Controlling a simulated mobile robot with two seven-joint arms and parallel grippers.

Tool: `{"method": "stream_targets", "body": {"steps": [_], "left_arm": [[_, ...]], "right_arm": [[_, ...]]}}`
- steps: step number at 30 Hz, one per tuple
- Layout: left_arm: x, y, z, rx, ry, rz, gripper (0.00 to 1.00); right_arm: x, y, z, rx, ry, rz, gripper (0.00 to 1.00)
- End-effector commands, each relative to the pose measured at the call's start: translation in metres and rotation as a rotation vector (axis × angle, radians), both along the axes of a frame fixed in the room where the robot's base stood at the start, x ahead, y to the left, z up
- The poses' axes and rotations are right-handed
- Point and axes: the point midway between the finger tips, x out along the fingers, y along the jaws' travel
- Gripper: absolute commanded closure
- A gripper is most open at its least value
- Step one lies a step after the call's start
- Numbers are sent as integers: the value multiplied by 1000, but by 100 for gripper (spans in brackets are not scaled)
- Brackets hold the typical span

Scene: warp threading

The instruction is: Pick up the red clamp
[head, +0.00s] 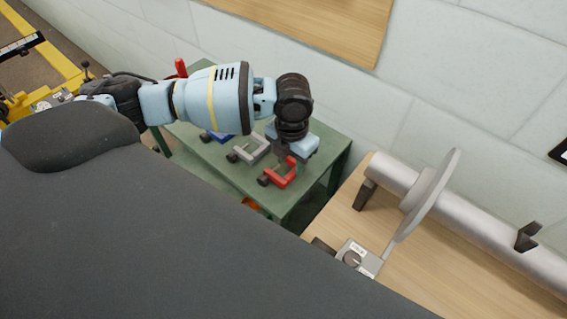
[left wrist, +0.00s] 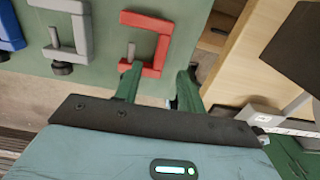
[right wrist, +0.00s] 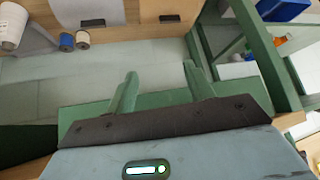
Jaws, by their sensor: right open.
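The red clamp (head: 284,181) lies on the green table (head: 325,145) near its front right corner. My left gripper (head: 293,160) is just above and beside it; its fingertips are mostly hidden in the head view. In the left wrist view the red clamp (left wrist: 161,48) is just ahead of the open left gripper (left wrist: 159,78). Its near end reaches the space between the fingertips; I cannot tell whether they touch. My right gripper (right wrist: 161,83) is open and empty in the right wrist view.
A grey clamp (head: 256,153) and a blue clamp (head: 216,137) lie left of the red one. A wooden table (head: 440,258) with a metal roller (head: 480,220) stands to the right. The wall (head: 425,65) is close behind the green table. Spools (right wrist: 82,40) show in the right wrist view.

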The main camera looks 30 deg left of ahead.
Motion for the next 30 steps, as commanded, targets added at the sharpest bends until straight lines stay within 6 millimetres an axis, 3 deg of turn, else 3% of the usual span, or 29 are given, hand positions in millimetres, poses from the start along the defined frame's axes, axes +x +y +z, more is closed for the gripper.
{"method": "stream_targets", "body": {"steps": [6, 16, 25, 30], "left_arm": [[1, -1, -7, -1, 0, 0, 60], [6, -1, -49, -1, 0, 1, 60], [7, -1, -54, 0, -2, 0, 60], [7, -1, -54, -1, -2, 0, 80]], "right_arm": [[8, 0, 4, 2, -17, -1, 47], [9, 2, 5, 4, -20, -3, 47], [9, 3, 5, 8, -21, -7, 47], [9, 3, 5, 7, -20, -7, 47]]}}
